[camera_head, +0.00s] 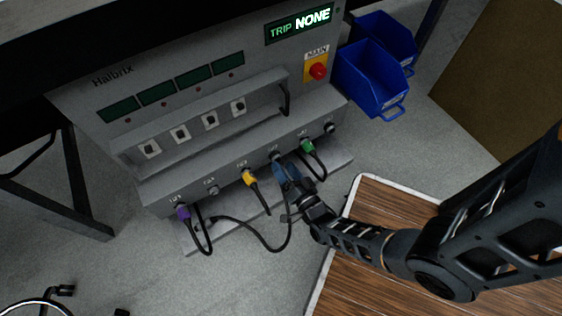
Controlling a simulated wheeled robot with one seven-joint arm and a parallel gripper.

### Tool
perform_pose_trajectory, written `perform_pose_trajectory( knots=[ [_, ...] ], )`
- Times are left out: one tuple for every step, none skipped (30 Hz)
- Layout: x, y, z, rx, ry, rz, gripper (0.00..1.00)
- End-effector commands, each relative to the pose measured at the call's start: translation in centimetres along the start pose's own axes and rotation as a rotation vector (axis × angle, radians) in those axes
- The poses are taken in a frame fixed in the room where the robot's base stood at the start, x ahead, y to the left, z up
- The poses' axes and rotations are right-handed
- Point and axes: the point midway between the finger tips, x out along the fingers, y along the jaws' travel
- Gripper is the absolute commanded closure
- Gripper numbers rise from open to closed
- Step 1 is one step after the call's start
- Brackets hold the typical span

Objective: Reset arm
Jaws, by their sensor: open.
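My arm reaches in from the right across the wooden board. My gripper (290,192) is at the lower front of the grey Halbrix panel (130,85), close to the socket row. It is open. A blue part (284,172), apparently a plug, is at the socket row right at the gripper's tip. The gripper overlaps it in this view, so I cannot tell if they touch. A green plug (307,147) is to its right. A yellow plug (249,178) and a purple plug (183,212) are to its left.
A black cable (255,237) loops below the sockets near my gripper. The display (299,25) reads "TRIP NONE", above a red MAIN switch (317,71). Blue bins (368,80) hang right of the panel. The wooden board (385,205) lies below my arm.

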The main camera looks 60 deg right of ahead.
Motion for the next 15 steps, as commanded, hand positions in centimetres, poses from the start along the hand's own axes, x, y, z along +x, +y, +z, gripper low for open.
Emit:
perform_pose_trajectory(
  knots=[
    [-1.0, -0.1, -0.1, 0.000, -0.003, 0.002, 0.34],
    [-1.5, -0.1, -0.1, 0.000, -0.002, 0.002, 0.34],
    [-2.1, -0.1, -0.1, 0.000, -0.002, 0.002, 0.34],
    [-2.5, -0.1, -0.1, 0.000, -0.002, 0.002, 0.34],
    [-2.9, -0.1, -0.1, -0.001, -0.001, 0.001, 0.34],
    [-3.4, -0.1, 0.0, -0.001, -0.001, 0.000, 0.34],
    [-3.8, 0.0, 0.0, -0.001, -0.001, 0.000, 0.34],
    [-4.0, 0.0, 0.0, -0.001, -0.001, 0.001, 0.34],
    [-4.3, 0.0, 0.0, -0.001, -0.001, 0.001, 0.34],
    [-4.5, 0.0, 0.0, -0.001, 0.000, 0.000, 0.34],
    [-4.6, 0.0, 0.0, -0.001, 0.000, 0.000, 0.34],
    [-4.7, 0.0, 0.0, 0.000, 0.001, 0.000, 0.34],
    [-4.7, 0.0, 0.0, 0.000, 0.001, 0.000, 0.34],
    [-4.8, 0.0, 0.0, 0.000, 0.001, 0.000, 0.34],
    [-4.8, 0.0, 0.0, 0.000, 0.001, 0.000, 0.34]
  ],
)
